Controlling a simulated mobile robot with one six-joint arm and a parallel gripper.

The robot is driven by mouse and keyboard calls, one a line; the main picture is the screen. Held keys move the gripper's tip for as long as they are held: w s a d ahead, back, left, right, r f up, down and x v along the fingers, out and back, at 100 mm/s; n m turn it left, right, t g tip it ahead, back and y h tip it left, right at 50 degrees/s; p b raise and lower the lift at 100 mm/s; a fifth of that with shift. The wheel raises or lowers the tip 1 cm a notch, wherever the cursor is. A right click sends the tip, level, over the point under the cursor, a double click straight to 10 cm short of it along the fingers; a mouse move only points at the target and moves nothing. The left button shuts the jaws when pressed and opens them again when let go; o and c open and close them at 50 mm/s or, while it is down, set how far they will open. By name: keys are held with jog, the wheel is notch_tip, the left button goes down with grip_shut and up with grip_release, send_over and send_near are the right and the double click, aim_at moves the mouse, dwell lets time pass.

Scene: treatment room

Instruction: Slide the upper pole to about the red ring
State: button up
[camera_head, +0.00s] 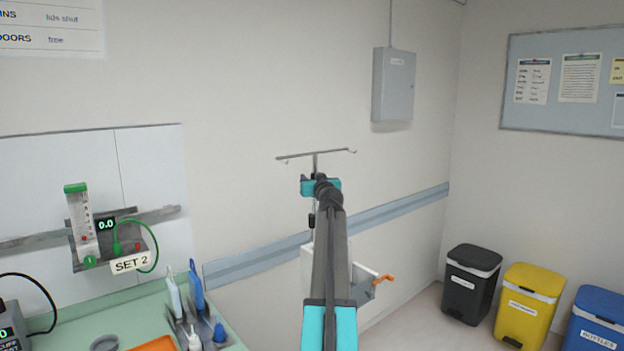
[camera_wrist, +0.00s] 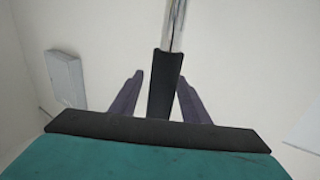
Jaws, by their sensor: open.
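The stand's upper pole (camera_head: 315,162) carries a crossbar with hooks (camera_head: 290,156) and rises behind my arm in the head view. In the wrist view the bright metal pole (camera_wrist: 176,25) runs into a black sleeve (camera_wrist: 164,65). My gripper (camera_wrist: 160,76) is open, with one dark finger on each side of the sleeve. In the head view my arm covers the fingers and most of the pole. I see no red ring in either view.
A white box with an orange lever (camera_head: 383,280) shows low behind my arm. A green-topped counter (camera_head: 75,316) with bottles and devices is at left. Black (camera_head: 470,284), yellow (camera_head: 529,305) and blue (camera_head: 597,320) bins stand at right. A grey wall box (camera_head: 393,85) hangs above.

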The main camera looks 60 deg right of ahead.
aim_at(313, 154)
grip_shut()
notch_tip(313, 154, up, 9)
jog(key=shift+r+p, duration=0.15)
jog(key=shift+p, duration=0.25)
dwell(0.4)
grip_release()
jog(key=shift+s+a, duration=0.1)
jog(key=b+v, duration=0.3)
jog(key=v, duration=1)
jog(key=shift+s+a+b, duration=0.2)
jog(key=shift+s+b, duration=0.05)
jog(key=shift+b, duration=0.05)
